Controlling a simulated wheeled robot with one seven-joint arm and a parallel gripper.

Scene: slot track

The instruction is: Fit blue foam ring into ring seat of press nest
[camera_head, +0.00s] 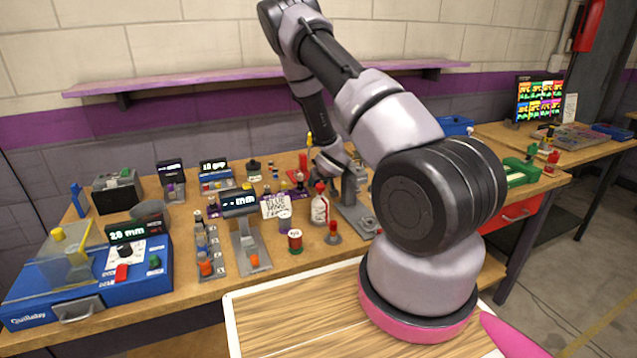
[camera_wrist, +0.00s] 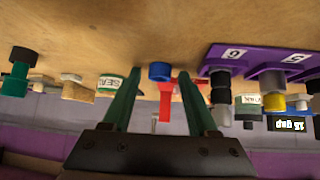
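My gripper (camera_wrist: 158,75) is open in the wrist view, its two green fingers apart. A small round blue piece (camera_wrist: 160,71) shows between the fingertips, clear of both, at a red stand (camera_wrist: 168,97). It may be the blue foam ring; I see no hole in it, and its distance is unclear. In the head view my wrist hangs over the back middle of the bench, and the fingers are hard to make out. A grey press-like fixture (camera_head: 354,188) stands just right of the wrist, partly behind my arm. I cannot make out a ring seat.
A blue machine (camera_head: 95,281) fills the left. A purple numbered rack (camera_wrist: 262,56) is beside the fingers.

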